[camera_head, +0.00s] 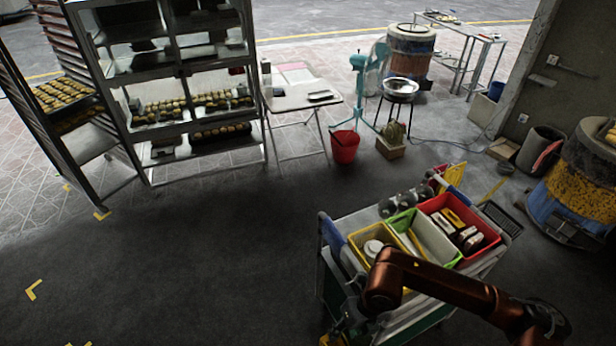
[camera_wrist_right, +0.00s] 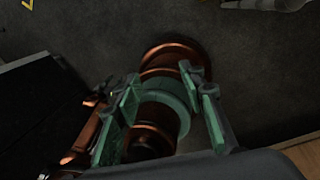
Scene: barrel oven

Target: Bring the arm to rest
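My right arm (camera_head: 440,286) is copper-coloured and reaches in from the lower right of the head view, bent in front of the cart. In the right wrist view my right gripper (camera_wrist_right: 160,88) has its two teal-padded fingers spread apart. A copper link with a teal ring (camera_wrist_right: 168,92), which looks like part of my own body, shows behind and between the fingers. I see no loose object held there. My left arm and gripper are not in view.
A cart (camera_head: 330,262) with yellow, green and red bins (camera_head: 487,243) stands beneath my right arm. Bread racks (camera_head: 180,125) stand at the back left. A red bucket (camera_head: 344,148) and barrel oven (camera_head: 575,195) lie beyond the cart. The dark floor at left is clear.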

